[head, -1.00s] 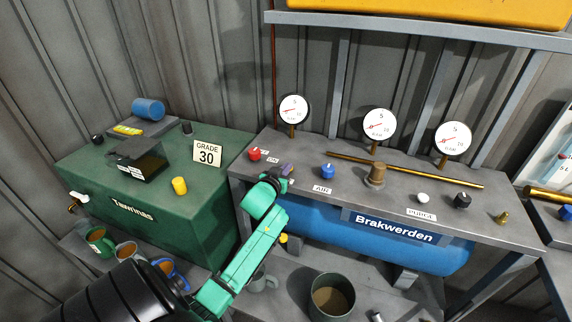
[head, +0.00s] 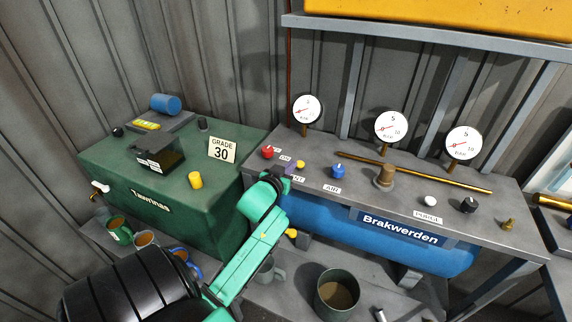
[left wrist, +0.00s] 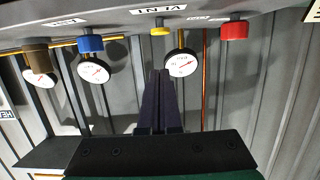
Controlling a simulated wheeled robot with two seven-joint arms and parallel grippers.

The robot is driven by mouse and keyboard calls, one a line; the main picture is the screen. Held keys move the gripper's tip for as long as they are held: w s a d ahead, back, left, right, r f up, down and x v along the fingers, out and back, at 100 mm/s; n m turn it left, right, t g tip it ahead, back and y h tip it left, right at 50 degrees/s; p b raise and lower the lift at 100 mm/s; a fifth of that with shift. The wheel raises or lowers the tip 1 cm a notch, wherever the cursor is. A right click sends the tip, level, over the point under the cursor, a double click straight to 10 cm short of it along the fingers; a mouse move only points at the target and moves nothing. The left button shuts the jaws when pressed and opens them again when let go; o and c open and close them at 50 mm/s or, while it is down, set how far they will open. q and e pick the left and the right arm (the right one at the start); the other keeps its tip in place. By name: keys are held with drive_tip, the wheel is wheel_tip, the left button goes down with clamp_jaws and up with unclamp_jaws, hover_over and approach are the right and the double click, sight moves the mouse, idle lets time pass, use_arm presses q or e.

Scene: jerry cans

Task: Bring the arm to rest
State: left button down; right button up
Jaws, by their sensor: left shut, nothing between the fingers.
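My left arm, green and black, comes in from the bottom of the head view. Its left gripper (head: 290,168) has dark purple fingers at the left part of the grey panel (head: 450,225), near a red knob (head: 268,152) and a small yellow knob (head: 300,164). In the left wrist view the left gripper (left wrist: 161,73) is shut, its fingers together with nothing between them. The yellow knob (left wrist: 160,30) shows beyond the fingertips there, apart from them in the picture. My right gripper is not in view.
A blue knob (head: 338,171) and several gauges stand on the panel above a blue tank (head: 380,230). A green box (head: 205,205) stands left. Mugs (head: 118,229) and a dark green pot (head: 337,293) stand on the lower shelf, close to my arm.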

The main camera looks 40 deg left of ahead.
use_arm(q)
drive_tip(key=v, duration=0.3)
drive_tip(key=shift+r, duration=0.1)
idle(0.3)
